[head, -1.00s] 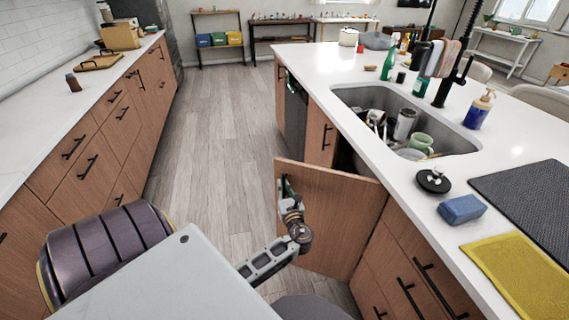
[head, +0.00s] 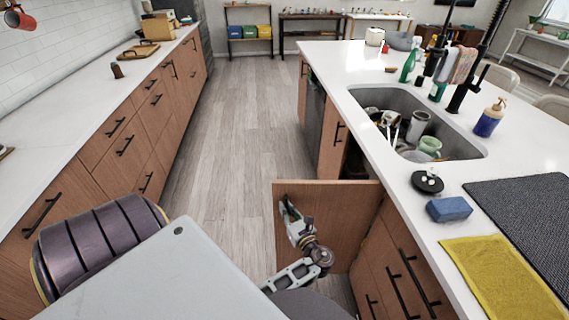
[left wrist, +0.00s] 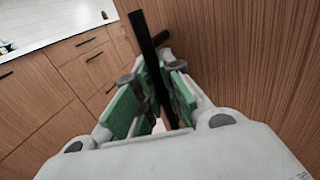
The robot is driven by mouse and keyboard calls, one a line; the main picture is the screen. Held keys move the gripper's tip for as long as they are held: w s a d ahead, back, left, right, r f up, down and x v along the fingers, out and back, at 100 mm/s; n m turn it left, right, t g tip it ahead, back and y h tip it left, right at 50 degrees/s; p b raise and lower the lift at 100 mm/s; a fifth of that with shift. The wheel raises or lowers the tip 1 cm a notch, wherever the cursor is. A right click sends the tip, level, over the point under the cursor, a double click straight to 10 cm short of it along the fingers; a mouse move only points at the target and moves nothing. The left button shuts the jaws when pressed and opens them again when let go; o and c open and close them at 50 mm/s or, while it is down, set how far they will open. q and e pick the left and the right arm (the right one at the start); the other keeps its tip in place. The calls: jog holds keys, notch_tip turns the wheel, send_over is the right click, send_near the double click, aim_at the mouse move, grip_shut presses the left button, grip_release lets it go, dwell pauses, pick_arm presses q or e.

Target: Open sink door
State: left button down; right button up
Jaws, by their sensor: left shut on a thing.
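The wooden sink door (head: 335,215) stands swung out from the island cabinet below the sink (head: 440,150). A dark gap shows behind its top edge. My left gripper (head: 290,212) is at the door's free-edge side in the head view. In the left wrist view my left gripper (left wrist: 160,95) has its green-padded fingers shut on the black bar handle (left wrist: 145,45). The door panel (left wrist: 240,50) fills the right of that view. My right gripper is not in view.
The countertop holds a blue sponge (head: 449,209), a yellow cloth (head: 500,270), a black drying mat (head: 530,220) and a soap bottle (head: 489,118). Dishes lie in the sink. The aisle floor (head: 235,130) is clear. Drawers (head: 120,145) line the left side.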

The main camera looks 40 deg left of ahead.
pick_arm(q)
jog(key=shift+s+d, duration=0.3)
jog(key=shift+d, duration=0.05)
jog(key=c, duration=1.8)
grip_release()
